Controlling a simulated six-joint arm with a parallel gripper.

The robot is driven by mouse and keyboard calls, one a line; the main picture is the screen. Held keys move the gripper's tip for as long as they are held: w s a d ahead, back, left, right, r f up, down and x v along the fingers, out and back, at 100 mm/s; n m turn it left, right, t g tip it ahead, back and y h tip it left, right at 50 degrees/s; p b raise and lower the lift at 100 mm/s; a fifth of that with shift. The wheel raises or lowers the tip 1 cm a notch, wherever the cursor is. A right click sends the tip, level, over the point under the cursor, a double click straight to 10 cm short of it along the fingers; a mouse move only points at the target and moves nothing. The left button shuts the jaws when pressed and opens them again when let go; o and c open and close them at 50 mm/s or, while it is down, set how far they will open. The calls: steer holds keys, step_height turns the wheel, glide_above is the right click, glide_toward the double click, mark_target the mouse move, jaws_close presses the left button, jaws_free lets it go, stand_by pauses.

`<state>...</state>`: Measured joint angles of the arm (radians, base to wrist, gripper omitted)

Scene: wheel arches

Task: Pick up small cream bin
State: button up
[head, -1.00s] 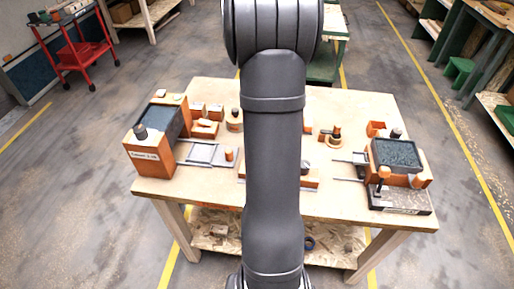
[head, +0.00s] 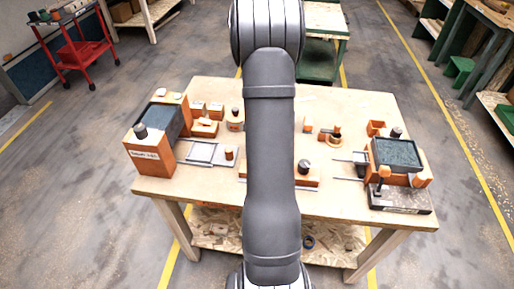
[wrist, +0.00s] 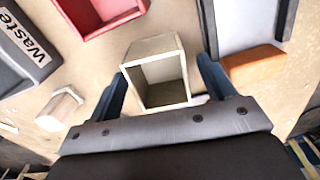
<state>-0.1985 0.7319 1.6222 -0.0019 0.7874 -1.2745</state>
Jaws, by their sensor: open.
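The small cream bin (wrist: 155,47) is in the upper middle of the wrist view, with its open side facing the camera and its inside empty. My gripper (wrist: 162,72) is open, with one blue-grey finger on the bin's left and one on its right. A gap shows at the left finger; the right finger is close to the bin's side, and I cannot tell whether it touches. In the head view my arm blocks the middle of the workbench (head: 345,105), and I cannot make out the gripper or the bin there.
Around the bin in the wrist view are a red bin (wrist: 100,12), a dark box labelled "Waste" (wrist: 22,45), a small pale block (wrist: 60,106), a grey tray (wrist: 245,25) and an orange block (wrist: 252,64). Bare wood lies between them.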

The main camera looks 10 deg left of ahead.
steer(key=c, duration=1)
steer(key=shift+c, duration=0.2)
steer(key=shift+r, duration=0.15)
